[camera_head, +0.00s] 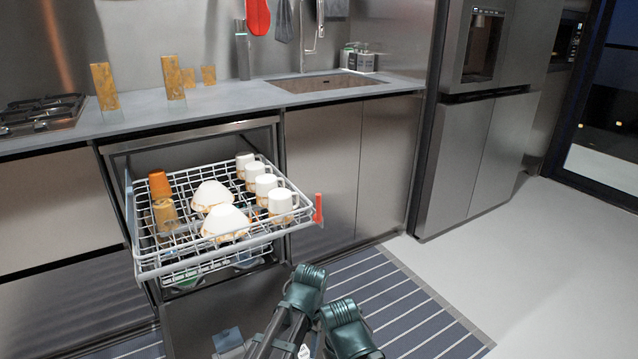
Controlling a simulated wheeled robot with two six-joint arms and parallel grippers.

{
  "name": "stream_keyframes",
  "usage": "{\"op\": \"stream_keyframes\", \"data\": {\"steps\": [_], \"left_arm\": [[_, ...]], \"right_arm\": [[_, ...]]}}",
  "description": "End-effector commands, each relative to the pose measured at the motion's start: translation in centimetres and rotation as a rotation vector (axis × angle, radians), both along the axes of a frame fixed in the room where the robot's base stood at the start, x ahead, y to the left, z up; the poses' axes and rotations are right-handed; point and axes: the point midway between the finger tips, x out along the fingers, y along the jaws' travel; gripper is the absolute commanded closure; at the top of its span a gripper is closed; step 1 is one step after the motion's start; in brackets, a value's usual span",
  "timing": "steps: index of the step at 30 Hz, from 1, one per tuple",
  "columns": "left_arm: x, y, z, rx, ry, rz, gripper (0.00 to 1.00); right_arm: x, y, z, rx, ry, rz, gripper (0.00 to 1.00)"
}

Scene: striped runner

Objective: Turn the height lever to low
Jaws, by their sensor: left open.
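The height lever (318,208) is a small upright red piece at the right side of the pulled-out upper dishwasher rack (262,238). Its exact setting cannot be told from here. My left gripper (325,292) has two dark green fingers spread apart. It is open and empty, below the lever in the picture and apart from it. My right gripper is not in view.
The rack holds white cups (281,202), white bowls (226,222) and orange tumblers (163,202). The open dishwasher door (215,318) lies below. A striped runner (400,305) covers the floor. The pale floor (520,250) to the right is clear.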

Motion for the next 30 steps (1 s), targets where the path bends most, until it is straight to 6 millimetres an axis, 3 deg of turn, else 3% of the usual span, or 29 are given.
{"op": "stream_keyframes", "data": {"steps": [1, 3, 21, 30], "left_arm": [[1.9, -0.4, 3.5, -0.004, 0.002, -0.027, 0.49], [3.7, -0.8, 5.7, -0.009, 0.004, -0.070, 0.49], [18.8, -2.8, 25.0, -0.054, 0.015, -0.437, 0.49], [25.0, -3.3, 32.7, -0.072, 0.014, -0.592, 0.49]], "right_arm": [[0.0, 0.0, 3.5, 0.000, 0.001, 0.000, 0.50], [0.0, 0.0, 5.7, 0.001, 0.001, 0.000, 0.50], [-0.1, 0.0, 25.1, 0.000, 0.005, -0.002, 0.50], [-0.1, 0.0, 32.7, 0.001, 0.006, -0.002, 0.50]]}}
